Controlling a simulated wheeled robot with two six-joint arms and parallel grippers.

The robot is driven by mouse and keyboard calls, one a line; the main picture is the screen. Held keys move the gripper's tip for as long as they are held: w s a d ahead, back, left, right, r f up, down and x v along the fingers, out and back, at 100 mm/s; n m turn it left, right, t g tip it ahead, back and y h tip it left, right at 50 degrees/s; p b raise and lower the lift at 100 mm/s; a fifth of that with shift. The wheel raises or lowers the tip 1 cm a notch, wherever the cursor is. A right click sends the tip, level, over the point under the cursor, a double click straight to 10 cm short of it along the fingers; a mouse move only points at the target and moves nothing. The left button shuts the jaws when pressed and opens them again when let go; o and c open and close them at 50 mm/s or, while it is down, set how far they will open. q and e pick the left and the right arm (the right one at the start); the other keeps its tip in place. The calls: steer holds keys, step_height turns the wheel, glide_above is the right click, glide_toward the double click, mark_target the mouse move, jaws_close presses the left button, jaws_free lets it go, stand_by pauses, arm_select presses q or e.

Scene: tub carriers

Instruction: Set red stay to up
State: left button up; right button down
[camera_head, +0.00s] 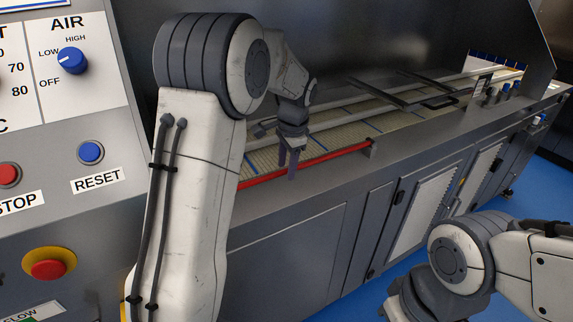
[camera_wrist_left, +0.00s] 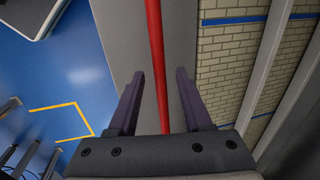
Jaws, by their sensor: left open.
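The red stay (camera_head: 330,156) is a long thin red bar lying low along the near edge of the conveyor, its right end at a small grey block (camera_head: 372,147). In the left wrist view the stay (camera_wrist_left: 156,40) runs lengthwise between the two fingers. My left gripper (camera_head: 289,165) is open, fingers pointing down, over the stay. In its wrist view the fingers (camera_wrist_left: 160,74) stand apart on either side of the bar, with gaps on both sides. I cannot tell how far above the bar they are. My right arm shows at the lower right, its fingers out of sight.
A tiled conveyor belt (camera_wrist_left: 228,60) with blue lines and metal rails lies beyond the stay. A dark frame with a handle (camera_head: 440,101) sits farther along. A control panel (camera_head: 110,120) with knob and buttons stands at the left.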

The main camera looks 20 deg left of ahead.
arm_select(q)
jaws_close()
stand_by(1.4)
